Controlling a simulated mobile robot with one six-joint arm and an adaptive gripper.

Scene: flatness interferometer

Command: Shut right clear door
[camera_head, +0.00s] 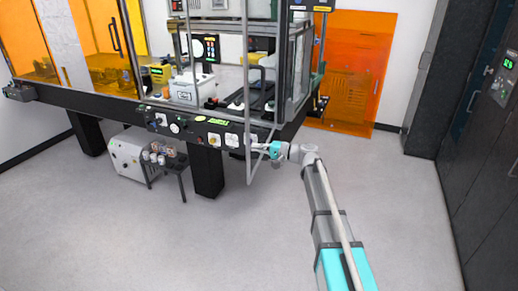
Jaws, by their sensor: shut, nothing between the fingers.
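The right clear door (247,110) is a see-through panel in a thin grey frame. It stands open, swung out from the front of the machine (200,138) over the floor. Its lower corner hangs below the dark front rail. My gripper (254,147) is shut and empty near the lower part of this door, at the end of my arm, which reaches in from the lower right. I cannot tell whether the fingers touch the frame or are just apart from it.
Buttons and labels line the front rail. A small side table (170,160) and a white box (128,154) stand below left. An orange panel (345,75) stands behind right. Dark cabinets (490,130) line the right. The middle floor is clear.

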